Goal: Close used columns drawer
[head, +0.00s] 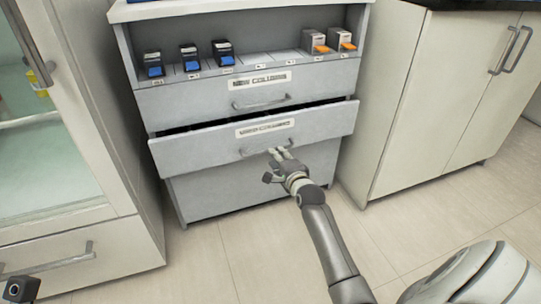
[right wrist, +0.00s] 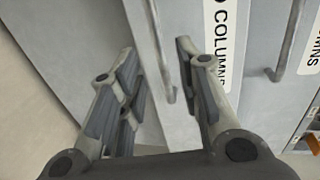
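The used columns drawer (head: 200,148) is the grey middle drawer, labelled "USED COLUMNS". It stands out a little from the cabinet, with a dark gap along its top edge. Its bar handle (head: 252,151) is partly hidden by my right gripper (head: 278,154). The right gripper is open at the right end of this handle. In the right wrist view the handle (right wrist: 161,55) appears between the spread fingers (right wrist: 157,60), and I cannot tell whether they touch it. A small dark part at the lower left may belong to my left arm; its fingers cannot be made out.
The new columns drawer (head: 205,101) above is shut. Several blue-fronted boxes (head: 189,59) and two orange-fronted boxes (head: 314,42) stand on the shelf over it. A glass-fronted cabinet (head: 75,130) stands left, a white cupboard (head: 440,100) right. The floor in front is clear.

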